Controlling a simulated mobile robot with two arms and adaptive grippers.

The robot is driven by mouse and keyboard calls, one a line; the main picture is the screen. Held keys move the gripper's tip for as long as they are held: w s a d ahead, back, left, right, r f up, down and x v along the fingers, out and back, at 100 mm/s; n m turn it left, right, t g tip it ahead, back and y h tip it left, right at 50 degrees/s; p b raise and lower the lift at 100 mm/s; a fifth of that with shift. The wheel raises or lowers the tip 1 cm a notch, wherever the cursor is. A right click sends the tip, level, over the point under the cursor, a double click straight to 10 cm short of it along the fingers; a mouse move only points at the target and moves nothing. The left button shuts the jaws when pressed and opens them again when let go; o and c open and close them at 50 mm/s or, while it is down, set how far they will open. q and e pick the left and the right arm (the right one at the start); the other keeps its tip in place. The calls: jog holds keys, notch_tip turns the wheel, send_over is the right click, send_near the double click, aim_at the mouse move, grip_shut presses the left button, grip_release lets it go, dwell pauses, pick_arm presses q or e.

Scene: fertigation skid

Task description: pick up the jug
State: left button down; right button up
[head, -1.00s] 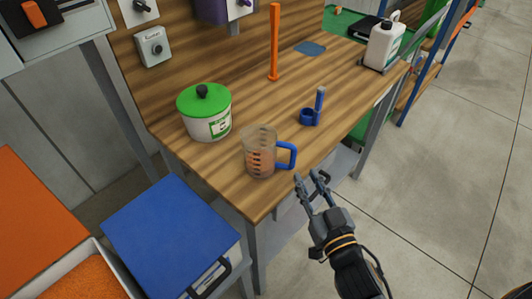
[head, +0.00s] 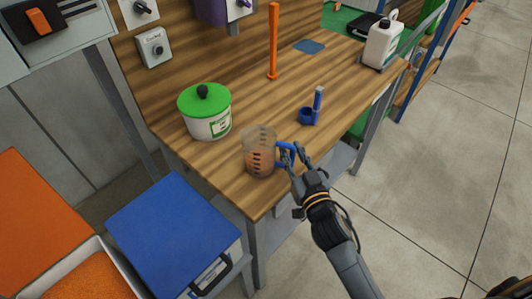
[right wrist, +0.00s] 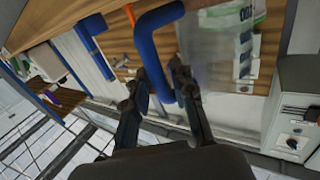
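The jug (head: 259,158) is a clear measuring jug with dark marks and a blue handle, upright near the bench's front edge. It also shows in the right wrist view (right wrist: 212,48), cut off at the top, with its blue handle (right wrist: 150,55) close in front of my fingers. My right gripper (head: 290,151) is at the handle, on the right side of the jug. In the right wrist view its fingers (right wrist: 161,80) are apart, one on each side of the handle's upright bar. Whether either finger touches the handle is hard to tell. My left gripper is not in view.
A white tub with a green lid (head: 206,112) stands left of the jug on the wooden bench (head: 252,98). A blue holder (head: 311,110) and an orange post (head: 273,45) stand behind. A white canister (head: 382,44) is at the far end. A blue box (head: 172,238) sits below left.

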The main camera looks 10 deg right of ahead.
grip_shut()
